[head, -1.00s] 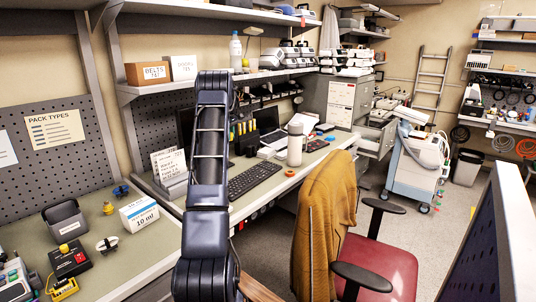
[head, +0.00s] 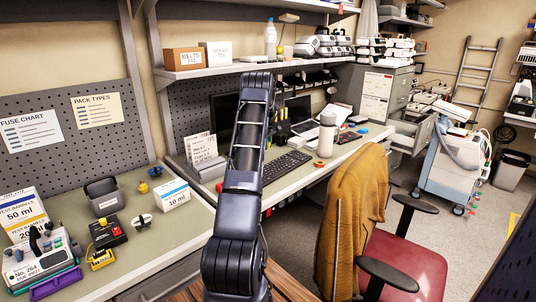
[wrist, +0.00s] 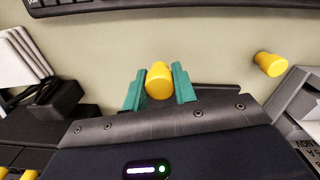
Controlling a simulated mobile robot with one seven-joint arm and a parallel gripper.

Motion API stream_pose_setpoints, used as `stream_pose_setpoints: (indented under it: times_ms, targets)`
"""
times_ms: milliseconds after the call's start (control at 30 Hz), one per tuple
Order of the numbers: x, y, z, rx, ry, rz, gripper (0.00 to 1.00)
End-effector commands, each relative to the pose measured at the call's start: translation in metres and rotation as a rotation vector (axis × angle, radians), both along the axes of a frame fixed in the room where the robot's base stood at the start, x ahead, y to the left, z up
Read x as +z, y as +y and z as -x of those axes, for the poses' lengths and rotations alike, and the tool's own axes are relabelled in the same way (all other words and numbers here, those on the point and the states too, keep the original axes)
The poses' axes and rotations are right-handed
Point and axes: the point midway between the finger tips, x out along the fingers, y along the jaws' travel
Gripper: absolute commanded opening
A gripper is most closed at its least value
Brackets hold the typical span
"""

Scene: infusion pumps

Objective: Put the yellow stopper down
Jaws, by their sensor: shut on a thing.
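My gripper (wrist: 159,88) shows in the wrist view with teal fingertips shut on a yellow stopper (wrist: 159,80). The held stopper is over the pale desk top (wrist: 215,50); I cannot tell whether it touches it. A second yellow stopper-like piece (wrist: 270,64) is on the desk to the right, apart from the fingers. In the head view my arm hides the gripper and the held stopper.
A keyboard (wrist: 150,5) borders the top of the wrist view; it also shows in the head view (head: 283,171). A card holder (head: 203,150) stands left of my arm, a bottle (head: 325,138) to the right. Bare desk lies between keyboard and fingers.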

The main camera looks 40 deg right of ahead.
Motion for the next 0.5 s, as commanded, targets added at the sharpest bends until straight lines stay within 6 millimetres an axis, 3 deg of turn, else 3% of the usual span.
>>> stream_pose_setpoints:
  times_ms: [267, 500]
  targets:
    - [-0.018, 0.000, 0.000, 0.000, 0.000, -0.001, 0.06]
    - [-0.049, 0.000, 0.000, 0.000, 0.001, -0.002, 0.06]
